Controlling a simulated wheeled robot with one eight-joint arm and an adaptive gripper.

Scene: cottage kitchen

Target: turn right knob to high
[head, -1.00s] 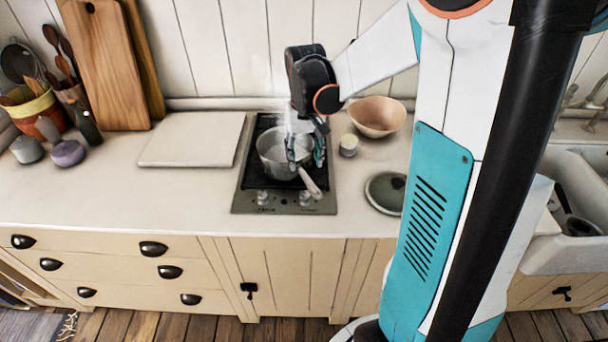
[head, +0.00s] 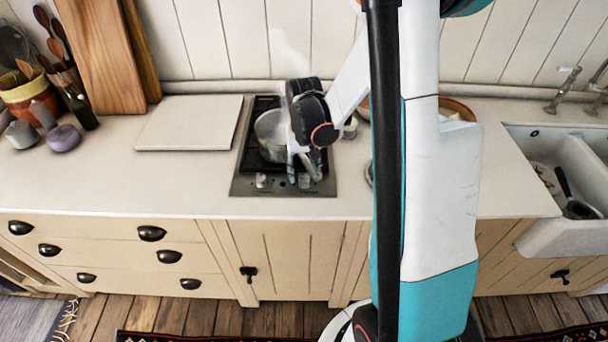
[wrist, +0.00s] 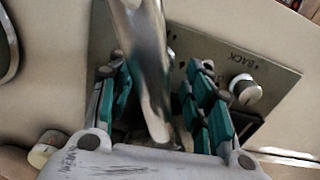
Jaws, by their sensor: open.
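The stove (head: 245,186) has two knobs on its front panel. The left knob (head: 262,181) is clear; it also shows in the wrist view (wrist: 245,88), beside a "BACK" label. The right knob (head: 304,181) stands just below my gripper (head: 303,163) in the head view. In the wrist view the right knob is not visible, likely hidden by the pot handle or fingers. My gripper (wrist: 155,100) is open, pointing down over the stove's front. The pot's metal handle (wrist: 145,60) crosses the gap between the fingers; I cannot tell whether they touch it.
The metal pot (head: 268,130) sits on the stove behind the knobs, its handle pointing front right. A cream jar (head: 350,127) stands to the right. A pale board (head: 190,122) lies to the left. The lid (wrist: 8,45) shows at the wrist view's left edge.

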